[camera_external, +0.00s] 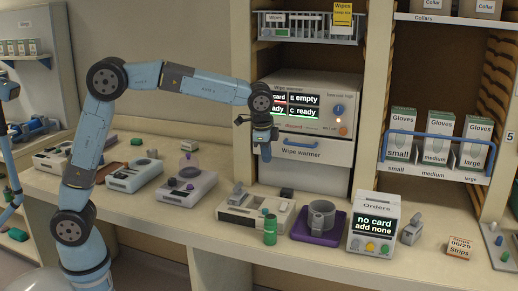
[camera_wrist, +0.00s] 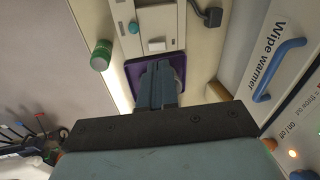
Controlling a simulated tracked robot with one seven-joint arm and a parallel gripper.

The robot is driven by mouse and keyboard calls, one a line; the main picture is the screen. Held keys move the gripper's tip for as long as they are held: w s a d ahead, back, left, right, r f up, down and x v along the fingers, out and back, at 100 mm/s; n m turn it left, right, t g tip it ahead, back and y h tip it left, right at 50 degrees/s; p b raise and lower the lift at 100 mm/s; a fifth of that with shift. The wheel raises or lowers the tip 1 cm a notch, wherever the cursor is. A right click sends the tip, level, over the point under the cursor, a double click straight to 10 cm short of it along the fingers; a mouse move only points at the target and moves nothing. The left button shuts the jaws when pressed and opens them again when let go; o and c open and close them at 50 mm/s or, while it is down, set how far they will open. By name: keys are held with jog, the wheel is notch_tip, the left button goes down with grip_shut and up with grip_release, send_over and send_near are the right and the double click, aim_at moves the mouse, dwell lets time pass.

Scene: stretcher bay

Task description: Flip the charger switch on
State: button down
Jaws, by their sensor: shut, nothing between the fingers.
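No label reading "charger" is legible. A low cream unit (camera_external: 256,211), possibly the charger, lies on the bench, with a grey raised part and a small teal button on top. The wrist view shows this unit (camera_wrist: 146,12) at the top, with a teal round button (camera_wrist: 133,27) and a small white switch-like block (camera_wrist: 157,45); its position is unclear. My gripper (camera_external: 266,158) is shut and empty, pointing down above the bench in front of the wipe warmer. In the wrist view my gripper (camera_wrist: 161,66) is below the white block and covers part of a purple mat (camera_wrist: 132,75).
A green bottle (camera_external: 270,229) stands in front of the cream unit. A grey cup (camera_external: 321,216) stands on the purple mat, left of the Orders box (camera_external: 373,226). The wipe warmer (camera_external: 316,148) is behind my gripper. A black plug (camera_wrist: 211,16) lies beside the unit.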

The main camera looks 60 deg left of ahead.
jog(key=m, duration=0.1)
send_over(283, 207)
jog(key=s+d, duration=0.1)
notch_tip(283, 207, down, 4)
jog(key=shift+d, duration=0.1)
jog(key=x, duration=1.4)
jog(key=shift+s+a, duration=0.2)
jog(key=shift+a, duration=0.05)
jog(key=shift+w+a+f+g, duration=0.1)
jog(key=shift+a+f+g, duration=0.1)
jog(key=shift+g, duration=0.2)
jog(key=shift+d+f, duration=0.1)
jog(key=shift+d, duration=0.15)
jog(key=shift+s+d, duration=0.55)
jog(key=shift+s, duration=0.15)
